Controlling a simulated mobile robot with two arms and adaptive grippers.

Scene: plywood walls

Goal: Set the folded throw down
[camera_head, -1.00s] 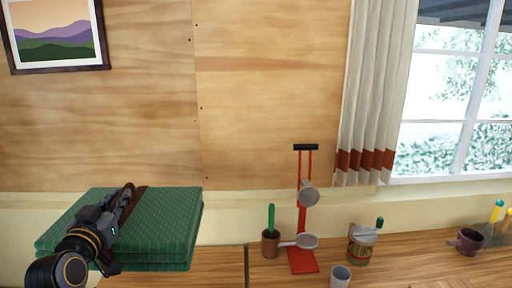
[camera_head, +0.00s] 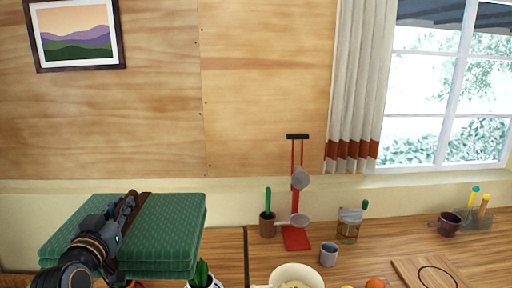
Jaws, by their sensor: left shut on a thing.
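The folded throw (camera_head: 168,222) is a thick green patterned stack at the lower left, lying level. A brown strap or handle (camera_head: 141,198) shows on its top. My left gripper (camera_head: 126,212) reaches over the throw from the lower left and is shut on it near the brown strap; the exact contact is hard to make out. The throw's underside is hidden, so I cannot tell whether it touches the wooden surface below. My right gripper is out of view.
A red stand with grey pans (camera_head: 295,200), a potted cactus (camera_head: 267,225), a grey cup (camera_head: 328,254), a tin (camera_head: 349,226) and a cream bowl (camera_head: 297,278) occupy the wooden counter (camera_head: 400,240). Another plant (camera_head: 202,276) stands just below the throw's right side. A cutting board (camera_head: 428,272) lies right.

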